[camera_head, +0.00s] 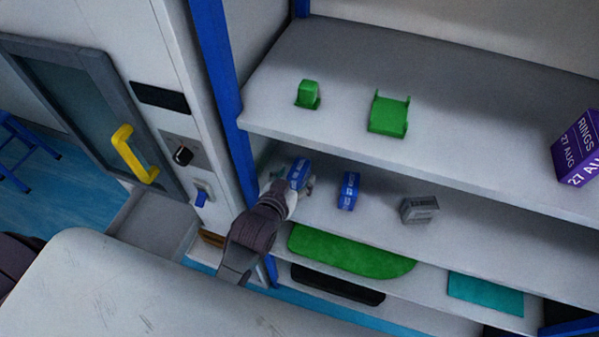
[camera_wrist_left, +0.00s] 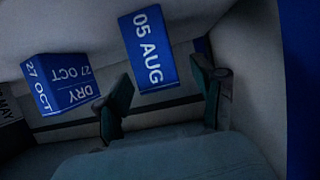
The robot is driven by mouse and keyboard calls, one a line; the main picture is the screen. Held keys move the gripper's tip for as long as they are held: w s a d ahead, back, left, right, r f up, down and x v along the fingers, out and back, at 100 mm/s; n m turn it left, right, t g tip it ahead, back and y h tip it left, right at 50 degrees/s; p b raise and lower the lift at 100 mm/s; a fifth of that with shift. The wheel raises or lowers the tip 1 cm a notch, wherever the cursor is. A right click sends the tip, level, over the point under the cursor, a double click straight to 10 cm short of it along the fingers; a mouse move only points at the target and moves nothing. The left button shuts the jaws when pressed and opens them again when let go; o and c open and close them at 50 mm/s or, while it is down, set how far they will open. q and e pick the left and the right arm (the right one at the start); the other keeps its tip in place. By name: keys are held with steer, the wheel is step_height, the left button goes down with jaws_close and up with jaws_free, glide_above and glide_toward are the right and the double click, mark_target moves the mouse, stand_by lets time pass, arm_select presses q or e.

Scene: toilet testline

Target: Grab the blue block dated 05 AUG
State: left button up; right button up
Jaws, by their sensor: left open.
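The blue block dated 05 AUG (camera_wrist_left: 148,48) shows in the left wrist view, its white lettering facing the camera, just ahead of the gap between my fingers. In the head view this blue block (camera_head: 299,173) is at the left end of the middle shelf. My left gripper (camera_head: 292,188) reaches in beside it. In the left wrist view my left gripper (camera_wrist_left: 164,97) is open, one finger on each side of the block's lower end. I see no clear contact. My right gripper is not in view.
A second blue block marked DRY 27 OCT (camera_wrist_left: 62,82) stands close by; it also shows in the head view (camera_head: 348,190). A grey block (camera_head: 419,209) is farther right. A blue post (camera_head: 222,75) borders the shelf at left. The upper shelf (camera_head: 335,65) overhangs, carrying green pieces (camera_head: 388,115) and a purple box (camera_head: 577,150).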

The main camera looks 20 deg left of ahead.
mark_target(302, 167)
arm_select(q)
steer(key=shift+w, duration=0.45)
steer(key=p+x, duration=0.1)
steer(key=x, duration=0.3)
steer(key=shift+w+d+f+p, duration=0.1)
steer(key=shift+w+f+p, duration=0.2)
steer(key=shift+f+p, duration=0.1)
steer(key=shift+s+r, duration=0.1)
steer(key=shift+c, duration=0.9)
steer(key=c, duration=1.1)
jaws_close()
steer(key=shift+r, duration=0.1)
